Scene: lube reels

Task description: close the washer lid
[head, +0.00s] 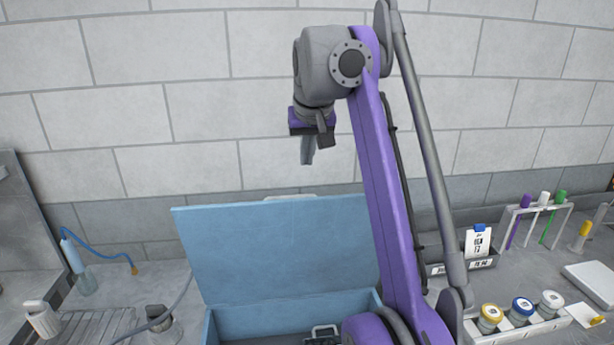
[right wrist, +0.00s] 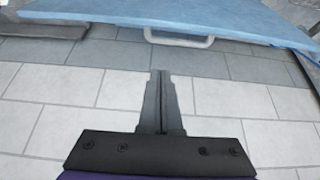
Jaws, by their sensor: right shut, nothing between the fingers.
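The washer is a blue box whose lid (head: 275,245) stands raised, tilted up at the back of its open tub (head: 285,313). A pale handle (head: 290,197) shows at the lid's top edge. In the right wrist view the lid (right wrist: 200,22) runs across the top, with its white handle (right wrist: 180,38) below the edge. My right gripper (head: 308,158) is above the lid, in front of the wall, fingers pointing down. It is shut and empty, apart from the lid; its fingers (right wrist: 161,75) also show in the right wrist view. My left gripper is not in view.
My right arm crosses the head view and hides part of the tub's right side. Jars in a rack (head: 520,323), a dark bin (head: 465,262) and a tube rack (head: 540,208) stand right. A blue-hosed bottle (head: 84,280) and a ribbed tray (head: 95,326) are left.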

